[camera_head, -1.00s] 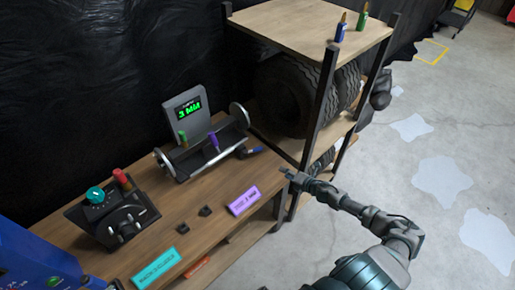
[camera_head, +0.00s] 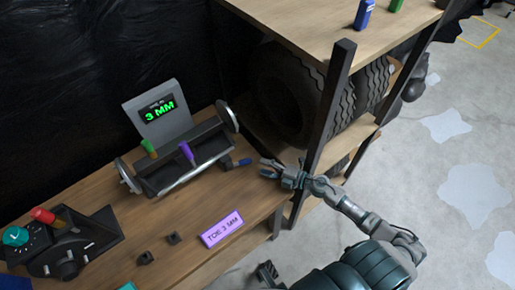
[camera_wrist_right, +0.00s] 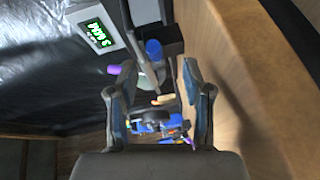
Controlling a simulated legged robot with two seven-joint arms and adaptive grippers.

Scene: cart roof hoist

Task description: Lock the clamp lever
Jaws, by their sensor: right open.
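The clamp lever (camera_head: 239,163), with a blue handle, sticks out low at the right end of the grey gauge machine (camera_head: 180,155) on the bench. My right gripper (camera_head: 266,168) is open and empty just to the right of the blue handle, apart from it. In the right wrist view the blue handle (camera_wrist_right: 153,49) shows ahead, beyond the open fingers (camera_wrist_right: 158,78). A dark part at the bottom edge of the head view may be my left gripper (camera_head: 268,273); its fingers cannot be made out.
The machine's screen (camera_head: 159,109) reads 3 MM. A purple label (camera_head: 222,229) and two small dark blocks (camera_head: 173,238) lie on the bench. A dark shelf post (camera_head: 328,110) stands close to my right forearm. A control box (camera_head: 75,240) is at the left.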

